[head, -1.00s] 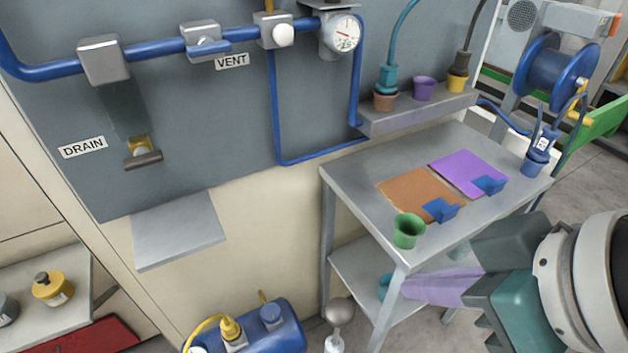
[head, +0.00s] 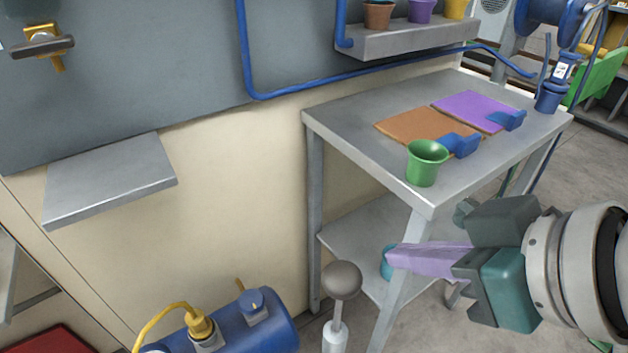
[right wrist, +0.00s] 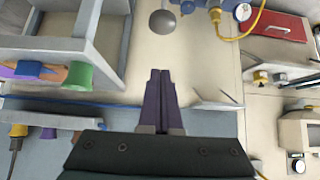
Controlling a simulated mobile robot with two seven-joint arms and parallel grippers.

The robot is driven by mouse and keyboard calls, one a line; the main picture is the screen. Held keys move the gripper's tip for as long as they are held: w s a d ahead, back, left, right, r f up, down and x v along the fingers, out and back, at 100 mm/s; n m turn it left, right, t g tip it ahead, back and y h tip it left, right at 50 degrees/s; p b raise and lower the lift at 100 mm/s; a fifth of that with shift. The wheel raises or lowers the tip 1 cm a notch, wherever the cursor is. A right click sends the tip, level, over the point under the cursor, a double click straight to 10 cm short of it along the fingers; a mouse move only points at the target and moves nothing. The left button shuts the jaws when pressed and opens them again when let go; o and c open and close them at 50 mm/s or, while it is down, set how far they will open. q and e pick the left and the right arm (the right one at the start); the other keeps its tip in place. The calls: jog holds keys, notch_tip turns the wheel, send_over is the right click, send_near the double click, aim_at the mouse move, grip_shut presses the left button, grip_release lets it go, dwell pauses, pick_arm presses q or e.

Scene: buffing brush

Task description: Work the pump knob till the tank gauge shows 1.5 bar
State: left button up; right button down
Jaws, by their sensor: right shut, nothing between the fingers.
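The pump knob is a grey ball (head: 341,280) on a thin rod above a white cylinder (head: 335,338), beside the table leg. It also shows at the top of the right wrist view (right wrist: 162,21). The blue tank (head: 272,328) lies left of it, cut off by the lower edge. A round white gauge (right wrist: 243,12) shows near the tank in the right wrist view, too small to read. My right gripper (head: 390,257) is shut and empty, its purple fingers pointing left, right of the knob and apart from it. My left gripper is out of view.
A metal table (head: 340,115) with a lower shelf (head: 350,235) stands behind my right gripper. A green cup (head: 427,165) stands near its front corner. A yellow hose (head: 160,315) runs from the tank. A metal ledge (head: 108,180) juts from the wall.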

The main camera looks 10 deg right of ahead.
jog(key=b, duration=0.4)
send_over(340, 268)
jog(key=s, duration=0.3)
jog(key=f, duration=0.5)
jog(key=d+f, duration=0.1)
jog(key=f, duration=0.1)
jog(key=shift+w+f, duration=0.25)
notch_tip(340, 268, down, 2)
jog(key=shift+s+f, duration=0.1)
jog(key=shift+f, duration=0.1)
jog(key=shift+f+b, duration=0.4)
jog(key=shift+f, duration=0.2)
notch_tip(340, 268, down, 10)
jog(key=b, duration=0.6)
jog(key=shift+s+r, duration=0.1)
